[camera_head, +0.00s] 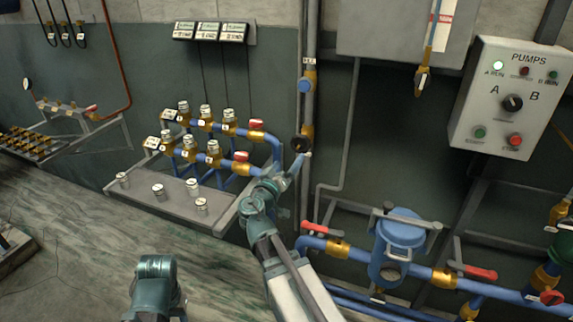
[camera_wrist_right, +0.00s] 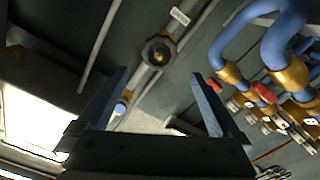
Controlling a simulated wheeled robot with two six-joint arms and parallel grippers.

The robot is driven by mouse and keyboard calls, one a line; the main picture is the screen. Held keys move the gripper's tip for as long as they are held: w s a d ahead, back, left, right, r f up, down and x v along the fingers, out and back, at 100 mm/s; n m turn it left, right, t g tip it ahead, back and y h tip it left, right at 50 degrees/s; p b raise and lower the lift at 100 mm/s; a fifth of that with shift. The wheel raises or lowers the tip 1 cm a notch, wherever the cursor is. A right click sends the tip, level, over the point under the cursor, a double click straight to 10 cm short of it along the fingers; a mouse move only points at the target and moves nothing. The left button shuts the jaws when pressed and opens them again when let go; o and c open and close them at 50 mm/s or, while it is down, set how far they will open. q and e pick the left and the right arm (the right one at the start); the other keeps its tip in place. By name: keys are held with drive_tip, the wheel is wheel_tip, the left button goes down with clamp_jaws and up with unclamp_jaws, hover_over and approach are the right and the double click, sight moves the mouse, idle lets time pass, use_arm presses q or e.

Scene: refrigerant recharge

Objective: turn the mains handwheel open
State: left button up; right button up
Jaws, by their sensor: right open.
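The mains handwheel (camera_head: 301,144) is a small dark round wheel with a brass fitting on the vertical pipe at the middle of the head view. It also shows in the right wrist view (camera_wrist_right: 158,52), at upper centre. My right gripper (camera_head: 294,168) is just below the handwheel in the head view. In the right wrist view its two fingers (camera_wrist_right: 160,76) are spread wide with nothing between them, and the handwheel appears beyond the tips, roughly centred between them. The gripper seems apart from the wheel. My left gripper is not seen; only a teal part of my left arm shows at the bottom.
A manifold of blue pipes with brass valves and red handles (camera_head: 242,169) stands left of the handwheel, above a grey shelf (camera_head: 177,199). A blue strainer (camera_head: 398,243) on pipework is at lower right. A pump control box (camera_head: 512,100) hangs at upper right.

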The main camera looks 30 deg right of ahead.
drive_tip(key=x, duration=0.9)
drive_tip(key=shift+w+d, duration=0.2)
drive_tip(key=shift+w, duration=0.05)
drive_tip(key=shift+s+a, duration=0.1)
drive_tip(key=c, duration=1.3)
drive_tip(key=shift+n, duration=0.6)
drive_tip(key=o, duration=1.3)
drive_tip(key=shift+s+a, duration=0.1)
approach(299, 146)
drive_tip(key=shift+w+d, duration=0.35)
drive_tip(key=shift+d, duration=0.15)
